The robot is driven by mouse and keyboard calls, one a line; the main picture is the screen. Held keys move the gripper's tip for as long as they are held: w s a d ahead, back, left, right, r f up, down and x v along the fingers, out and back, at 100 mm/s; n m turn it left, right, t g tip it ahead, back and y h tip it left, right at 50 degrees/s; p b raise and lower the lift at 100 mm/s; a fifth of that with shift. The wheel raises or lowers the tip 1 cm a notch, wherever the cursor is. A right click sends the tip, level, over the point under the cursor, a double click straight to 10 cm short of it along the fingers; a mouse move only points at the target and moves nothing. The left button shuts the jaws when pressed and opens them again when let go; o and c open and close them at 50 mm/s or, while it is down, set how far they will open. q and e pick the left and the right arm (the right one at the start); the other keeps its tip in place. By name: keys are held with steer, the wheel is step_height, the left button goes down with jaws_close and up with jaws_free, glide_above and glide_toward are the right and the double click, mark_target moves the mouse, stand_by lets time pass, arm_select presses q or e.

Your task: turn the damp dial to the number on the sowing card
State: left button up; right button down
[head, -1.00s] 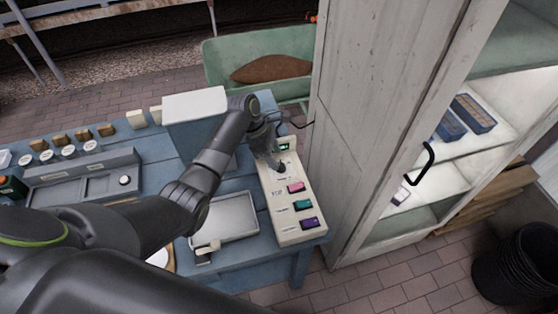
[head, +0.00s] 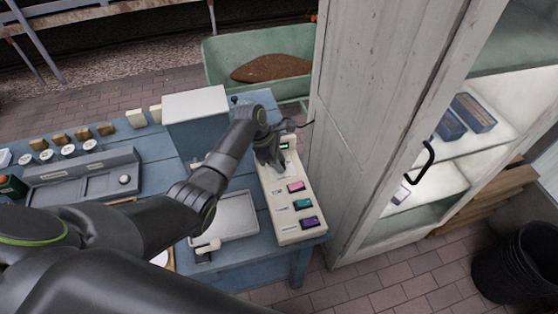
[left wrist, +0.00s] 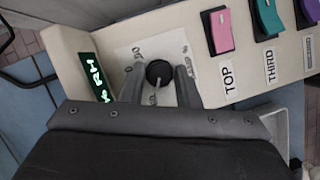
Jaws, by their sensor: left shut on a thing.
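The damp dial is a black round knob (left wrist: 158,73) with a pale pointer line, on a white scale plate of the cream control panel (left wrist: 75,45). In the left wrist view my left gripper (left wrist: 160,80) has a finger on each side of the knob and is shut on it. In the head view the left gripper (head: 272,160) comes down on the upper part of the panel (head: 290,235) and hides the dial. A small green-lit display (left wrist: 97,78) sits beside the dial; its characters are hard to read. I cannot make out a sowing card. My right gripper is not in view.
Pink (head: 296,187), teal (head: 302,204) and purple (head: 308,222) switches line the panel; labels include TOP and THIRD. A tall white cabinet (head: 365,110) stands close to the right. A metal tray (head: 228,215) and a white box (head: 195,104) are on the blue bench.

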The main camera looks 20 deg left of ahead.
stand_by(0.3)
arm_select(q)
steer(key=m+g, duration=0.1)
steer(key=m, duration=0.2)
steer(key=shift+w, duration=0.15)
steer(key=m+g, duration=0.1)
steer(key=m, duration=0.1)
steer(key=shift+m, duration=0.4)
steer(key=m+g+b, duration=0.1)
steer(key=m, duration=0.1)
steer(key=m+g+y+b, duration=0.1)
steer(key=m+b, duration=0.1)
steer(key=m, duration=0.1)
steer(key=shift+w+f, duration=0.1)
steer(key=shift+w, duration=0.1)
steer(key=m+y+b, duration=0.1)
steer(key=m, duration=0.2)
steer(key=m+g+y+b, duration=0.1)
steer(key=m, duration=0.2)
steer(key=shift+d+b, duration=0.2)
steer(key=shift+b, duration=0.15)
steer(key=m+y, duration=0.1)
steer(key=m, duration=0.2)
steer(key=shift+d+b, duration=0.1)
steer(key=shift+b, duration=0.2)
steer(key=shift+m+y, duration=0.8)
steer(key=shift+m, duration=1.4)
